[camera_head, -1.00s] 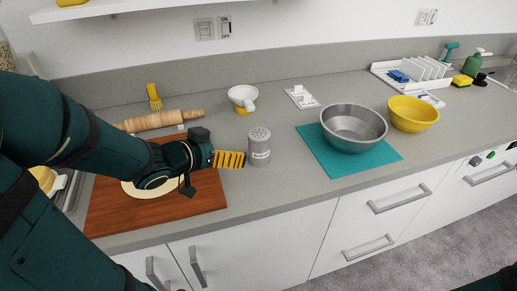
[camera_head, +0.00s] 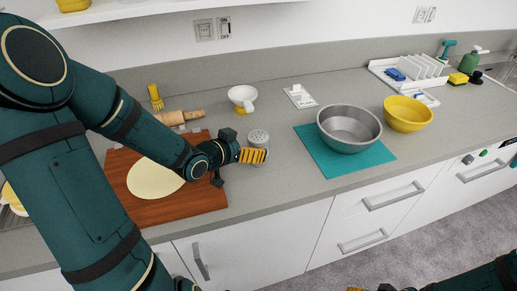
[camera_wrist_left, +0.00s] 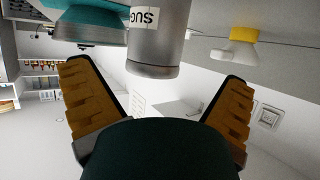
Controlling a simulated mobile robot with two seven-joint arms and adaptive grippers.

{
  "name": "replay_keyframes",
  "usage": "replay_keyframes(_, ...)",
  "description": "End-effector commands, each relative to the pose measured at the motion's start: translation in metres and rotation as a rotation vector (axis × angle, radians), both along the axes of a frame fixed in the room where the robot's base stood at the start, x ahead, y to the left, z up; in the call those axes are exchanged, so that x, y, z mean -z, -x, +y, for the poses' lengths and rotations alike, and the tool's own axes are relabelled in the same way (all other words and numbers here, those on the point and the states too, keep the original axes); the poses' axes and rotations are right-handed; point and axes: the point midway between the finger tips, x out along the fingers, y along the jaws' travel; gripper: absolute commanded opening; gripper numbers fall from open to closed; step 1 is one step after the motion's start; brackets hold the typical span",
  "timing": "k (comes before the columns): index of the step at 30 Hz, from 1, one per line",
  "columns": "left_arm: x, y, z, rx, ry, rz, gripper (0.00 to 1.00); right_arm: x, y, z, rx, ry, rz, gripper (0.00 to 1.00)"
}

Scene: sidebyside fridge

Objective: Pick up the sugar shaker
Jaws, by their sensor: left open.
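The sugar shaker (camera_head: 259,138) is a grey cylinder with a perforated top, standing upright on the counter. My left gripper (camera_head: 254,156) is open at the shaker, its yellow fingers hiding the lower part of it in the head view. In the left wrist view the shaker (camera_wrist_left: 158,38) appears inverted, with a white label reading "SUG", in the gap between the two spread fingers of the gripper (camera_wrist_left: 157,85). I cannot tell whether a finger touches it. My right gripper (camera_head: 368,289) barely shows at the bottom edge; its fingers are mostly cut off.
A wooden board (camera_head: 190,208) with flat dough (camera_head: 152,180) lies left of the shaker. A metal bowl (camera_head: 350,125) on a teal mat (camera_head: 318,160) and a yellow bowl (camera_head: 408,112) are to the right. Bare counter lies between shaker and mat.

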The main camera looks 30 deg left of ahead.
Motion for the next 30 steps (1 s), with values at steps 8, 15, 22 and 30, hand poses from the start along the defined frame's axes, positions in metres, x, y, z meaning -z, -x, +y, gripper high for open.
replay_keyframes(8, 0.019, -0.027, -0.012, 0.002, 0.002, -0.001, 1.0, 0.02, -0.003, 0.0, 0.002, 0.001, -0.009, 0.47)
replay_keyframes(15, 0.024, -0.045, -0.014, 0.001, 0.0, 0.0, 1.0, 0.024, -0.005, -0.001, 0.002, 0.003, -0.012, 0.47)
replay_keyframes(22, 0.023, -0.045, -0.013, 0.0, -0.001, 0.0, 0.93, 0.023, -0.005, -0.001, 0.003, 0.002, -0.013, 0.47)
replay_keyframes(30, 0.023, -0.045, -0.013, 0.0, 0.0, 0.001, 0.21, 0.023, -0.005, -0.001, 0.003, 0.002, -0.013, 0.47)
